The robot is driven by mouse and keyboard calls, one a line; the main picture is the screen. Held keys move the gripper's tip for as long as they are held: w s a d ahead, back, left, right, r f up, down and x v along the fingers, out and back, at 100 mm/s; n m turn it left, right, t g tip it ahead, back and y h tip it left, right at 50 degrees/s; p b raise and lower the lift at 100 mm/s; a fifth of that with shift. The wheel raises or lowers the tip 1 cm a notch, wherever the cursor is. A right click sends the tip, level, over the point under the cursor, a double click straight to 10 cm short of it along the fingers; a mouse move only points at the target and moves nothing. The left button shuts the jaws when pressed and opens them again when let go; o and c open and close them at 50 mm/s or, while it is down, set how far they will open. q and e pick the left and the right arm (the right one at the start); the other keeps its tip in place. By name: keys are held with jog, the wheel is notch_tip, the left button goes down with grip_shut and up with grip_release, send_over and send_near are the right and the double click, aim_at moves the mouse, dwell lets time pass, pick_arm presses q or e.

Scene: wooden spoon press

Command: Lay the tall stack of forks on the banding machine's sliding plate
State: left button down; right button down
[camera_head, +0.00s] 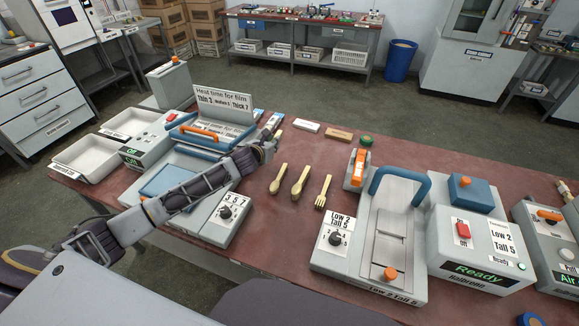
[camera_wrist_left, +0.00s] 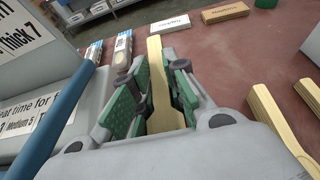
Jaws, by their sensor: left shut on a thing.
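My left gripper (camera_head: 265,147) is above the table beside the heat press and shut on a pale wooden cutlery stack (camera_wrist_left: 160,85), which stands between the green finger pads in the left wrist view. I cannot tell whether it is forks. A fork stack (camera_head: 323,191) with visible tines lies on the table. Two other wooden stacks lie left of it, a nearer one (camera_head: 301,182) and one beside my gripper (camera_head: 279,179). The banding machine (camera_head: 345,262) has a dial, a "Low 2 Tall 5" label, a blue arch handle (camera_head: 402,180) and a bare grey sliding plate (camera_head: 389,246). My right gripper is not in view.
White trays (camera_head: 85,155) are at the left. A grey "Ready" unit (camera_head: 470,245) stands right of the banding machine. An orange-handled tool (camera_head: 357,168) stands behind it.

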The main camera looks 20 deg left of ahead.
pick_arm(q)
send_over(274, 168)
notch_tip(274, 168, down, 5)
jog(key=shift+f, duration=0.3)
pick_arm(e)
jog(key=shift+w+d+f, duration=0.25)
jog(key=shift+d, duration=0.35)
pick_arm(q)
jog(key=shift+f, duration=0.1)
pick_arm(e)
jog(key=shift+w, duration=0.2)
pick_arm(q)
jog(key=shift+f+b, duration=0.5)
jog(key=shift+f, duration=1.3)
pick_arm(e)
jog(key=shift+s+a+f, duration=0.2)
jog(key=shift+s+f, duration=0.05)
pick_arm(q)
jog(key=shift+f, duration=0.15)
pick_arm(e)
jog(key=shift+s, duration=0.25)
